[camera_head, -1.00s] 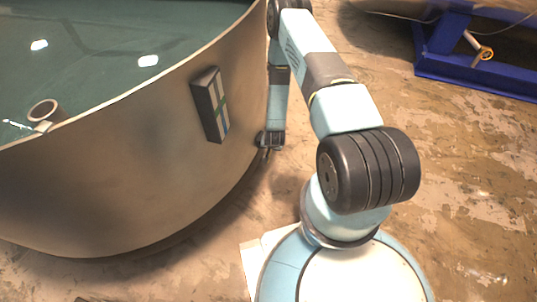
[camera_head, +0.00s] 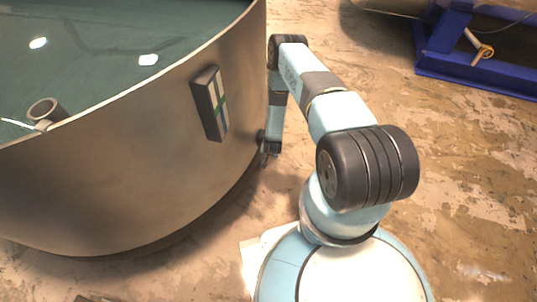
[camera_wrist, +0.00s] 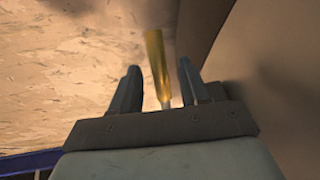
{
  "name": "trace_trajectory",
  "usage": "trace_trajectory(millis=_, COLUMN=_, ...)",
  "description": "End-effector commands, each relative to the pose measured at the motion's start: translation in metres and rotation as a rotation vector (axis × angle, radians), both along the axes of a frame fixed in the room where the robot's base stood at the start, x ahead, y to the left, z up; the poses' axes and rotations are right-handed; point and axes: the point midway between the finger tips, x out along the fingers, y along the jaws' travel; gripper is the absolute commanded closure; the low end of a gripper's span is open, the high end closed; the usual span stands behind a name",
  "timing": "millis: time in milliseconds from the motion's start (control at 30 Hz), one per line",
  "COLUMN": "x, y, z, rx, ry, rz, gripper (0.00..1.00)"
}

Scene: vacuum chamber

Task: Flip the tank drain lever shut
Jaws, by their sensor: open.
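The drain lever (camera_wrist: 156,62) shows in the wrist view as a yellow handle standing between my two fingers, with a pale metal part at its lower end. My gripper (camera_wrist: 160,68) is open, with one finger on each side of the lever; I cannot tell whether either finger touches it. In the head view my gripper (camera_head: 269,148) is low beside the right side of the tank (camera_head: 120,185), and the lever is hidden there. The tank wall also fills the right of the wrist view (camera_wrist: 275,75).
A blue steel frame (camera_head: 475,70) stands back right. The worn floor (camera_head: 470,170) between is clear.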

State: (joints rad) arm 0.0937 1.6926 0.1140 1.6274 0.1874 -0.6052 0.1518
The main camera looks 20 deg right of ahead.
Motion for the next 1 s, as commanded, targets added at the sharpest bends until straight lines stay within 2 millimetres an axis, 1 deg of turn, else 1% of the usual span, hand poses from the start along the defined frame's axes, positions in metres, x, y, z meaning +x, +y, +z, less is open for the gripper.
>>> trace_trajectory(millis=33, x=0.002, y=0.0, z=-0.006, rx=0.0, ry=0.0, rz=0.0, gripper=0.55)
trace_trajectory(millis=200, x=0.007, y=-0.001, z=-0.017, rx=0.0, ry=0.0, rz=0.0, gripper=0.55)
trace_trajectory(millis=567, x=0.009, y=-0.001, z=-0.02, rx=0.0, ry=0.001, rz=0.0, gripper=0.55)
trace_trajectory(millis=1000, x=0.009, y=0.0, z=-0.02, rx=0.0, ry=0.001, rz=0.0, gripper=0.97)
